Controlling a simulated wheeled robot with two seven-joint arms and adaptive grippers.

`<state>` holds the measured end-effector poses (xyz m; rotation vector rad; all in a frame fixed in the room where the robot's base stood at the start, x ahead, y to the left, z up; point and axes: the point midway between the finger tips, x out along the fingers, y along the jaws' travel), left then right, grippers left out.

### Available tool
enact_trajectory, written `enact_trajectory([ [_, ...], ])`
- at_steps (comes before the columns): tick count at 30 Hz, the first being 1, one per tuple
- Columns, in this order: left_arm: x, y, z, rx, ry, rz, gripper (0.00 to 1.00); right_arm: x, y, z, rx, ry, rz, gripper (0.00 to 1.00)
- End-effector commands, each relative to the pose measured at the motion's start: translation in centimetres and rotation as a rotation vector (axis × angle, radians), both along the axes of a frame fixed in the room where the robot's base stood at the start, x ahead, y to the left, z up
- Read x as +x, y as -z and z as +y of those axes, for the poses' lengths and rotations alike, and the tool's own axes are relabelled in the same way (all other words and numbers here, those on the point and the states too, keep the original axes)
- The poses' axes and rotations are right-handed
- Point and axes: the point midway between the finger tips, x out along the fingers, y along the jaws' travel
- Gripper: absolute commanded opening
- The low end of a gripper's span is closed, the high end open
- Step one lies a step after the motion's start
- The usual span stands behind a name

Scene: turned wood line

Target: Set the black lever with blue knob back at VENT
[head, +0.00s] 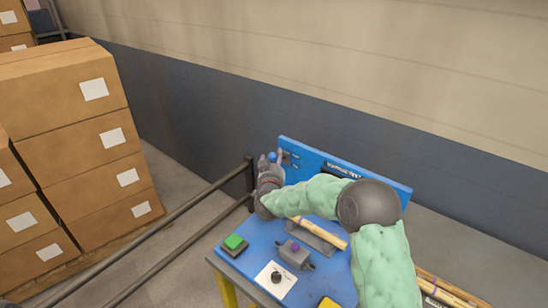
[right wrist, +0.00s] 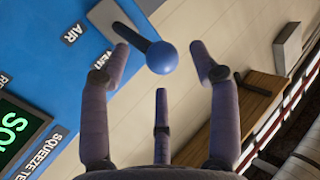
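The black lever (right wrist: 132,37) carries a round blue knob (right wrist: 162,57) and stands out from the upright blue panel. In the right wrist view its base is by the VENT label (right wrist: 103,48), with the AIR label (right wrist: 72,33) beside it. I cannot tell exactly which mark the lever points to. The knob also shows in the head view (head: 272,156), at the panel's left end. My right gripper (head: 271,162) is at the knob. Its fingers (right wrist: 161,72) are spread open around the knob, with gaps visible between them and it. My left gripper is not in view.
The blue bench (head: 228,262) holds a green button (head: 234,242), a grey box (head: 295,254), a black dial on a white plate (head: 277,278) and a wooden rod (head: 325,234). Dark railings (head: 170,226) and stacked cartons (head: 78,130) stand to the left. A wall is behind.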

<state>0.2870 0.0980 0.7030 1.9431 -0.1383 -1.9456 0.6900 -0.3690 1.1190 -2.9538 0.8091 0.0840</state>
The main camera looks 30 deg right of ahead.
Motion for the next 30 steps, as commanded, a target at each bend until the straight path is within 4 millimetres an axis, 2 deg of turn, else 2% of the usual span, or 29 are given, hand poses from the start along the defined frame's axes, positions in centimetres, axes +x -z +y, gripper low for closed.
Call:
enact_trajectory([
  [6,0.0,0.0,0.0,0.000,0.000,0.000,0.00,-3.8,-0.4,2.3,0.000,-0.001,-0.001,0.62],
  [13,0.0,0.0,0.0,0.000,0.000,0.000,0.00,-6.7,-0.6,3.9,-0.001,0.000,-0.001,0.62],
  [19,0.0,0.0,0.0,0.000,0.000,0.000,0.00,-7.6,-0.7,4.4,-0.001,0.001,0.001,0.62],
  [30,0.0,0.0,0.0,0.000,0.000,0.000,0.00,-7.6,-0.6,4.4,-0.001,0.002,0.001,0.62],
])
